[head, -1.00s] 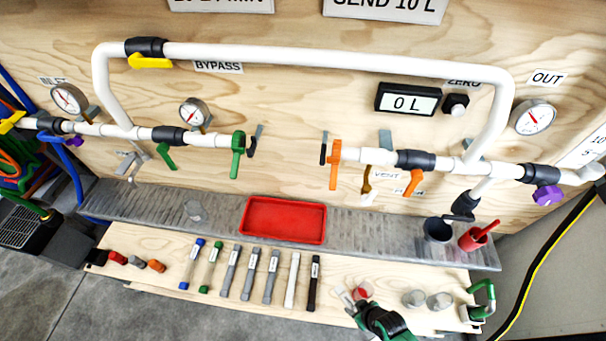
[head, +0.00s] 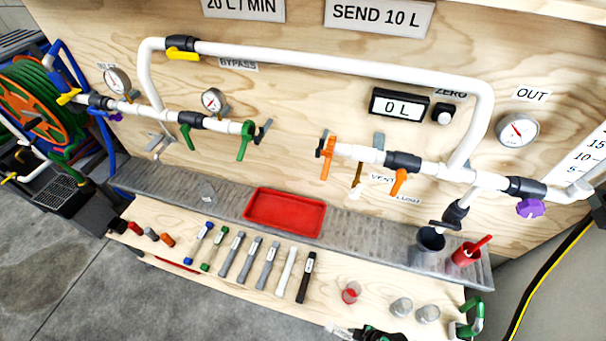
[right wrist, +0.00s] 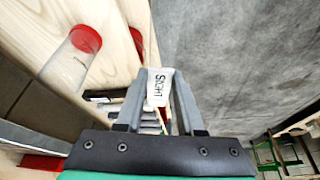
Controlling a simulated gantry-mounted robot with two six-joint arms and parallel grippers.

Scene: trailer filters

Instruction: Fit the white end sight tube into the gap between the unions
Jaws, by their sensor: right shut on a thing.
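My right gripper (right wrist: 158,90) is shut on a pale piece labelled SIGHT (right wrist: 159,84), which fits the white end sight tube. The rest of this piece is hidden behind the label and fingers. In the head view the right gripper (head: 345,330) is at the bottom edge, in front of the bench, only partly in view. The gap in the pipe line lies between the left union by the green handle (head: 245,141) and the right union by the orange handle (head: 328,157). The gap is empty. My left gripper is not in view.
A clear red-ended cylinder (head: 351,293) stands on the bench, also visible in the right wrist view (right wrist: 72,62). Several labelled tubes, including a white one (head: 287,271), lie in a row. A red tray (head: 285,213) sits on the grey shelf below the gap. Grey cups (head: 401,307) stand right.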

